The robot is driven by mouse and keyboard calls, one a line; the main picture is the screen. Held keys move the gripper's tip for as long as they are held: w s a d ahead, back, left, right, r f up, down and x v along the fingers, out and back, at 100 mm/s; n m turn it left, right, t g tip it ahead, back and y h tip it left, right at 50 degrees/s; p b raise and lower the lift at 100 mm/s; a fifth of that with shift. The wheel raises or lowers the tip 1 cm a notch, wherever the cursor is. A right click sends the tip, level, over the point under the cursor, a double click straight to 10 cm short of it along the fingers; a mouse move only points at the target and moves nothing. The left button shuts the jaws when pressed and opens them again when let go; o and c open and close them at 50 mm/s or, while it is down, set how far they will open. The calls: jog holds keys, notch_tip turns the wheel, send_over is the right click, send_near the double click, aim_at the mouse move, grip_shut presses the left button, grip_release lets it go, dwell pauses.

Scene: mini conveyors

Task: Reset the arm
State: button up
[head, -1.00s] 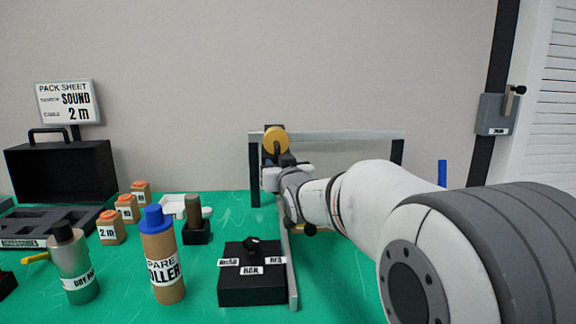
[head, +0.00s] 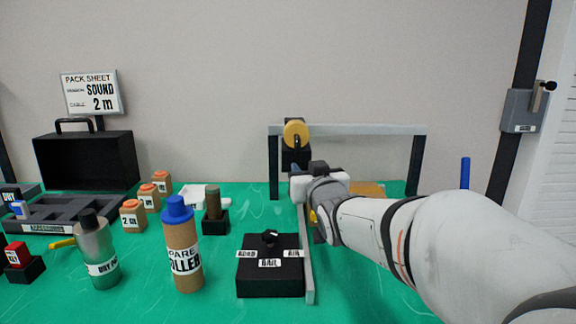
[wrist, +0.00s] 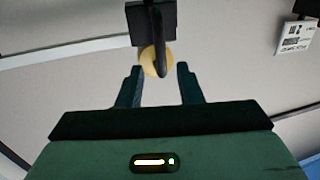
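My arm reaches in from the lower right in the head view, its wrist (head: 325,195) in front of the metal frame. In the wrist view my gripper (wrist: 160,72) has two dark fingers standing apart, with no object clearly held between them. A yellow disc (wrist: 155,62) and a black hooked bar show beyond the fingertips; I cannot tell the exact gap. The same yellow disc (head: 296,133) sits on a black bracket at the frame in the head view, above my wrist. My fingers are hidden in the head view.
A black box (head: 270,280) with labels stands left of a metal rail (head: 308,255). A blue post (head: 465,173) stands at right.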

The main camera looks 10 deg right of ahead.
jog(key=shift+s+r, duration=0.1)
jog(key=s+r+g+p, duration=0.1)
jog(key=s+g+p, duration=1.4)
jog(key=s+p, duration=0.8)
jog(key=s+a, duration=0.1)
jog(key=s, duration=0.2)
jog(key=shift+s+r+h+p, duration=0.15)
jog(key=shift+s+h+p, duration=0.15)
jog(key=shift+s+p, duration=0.1)
jog(key=shift+c, duration=0.4)
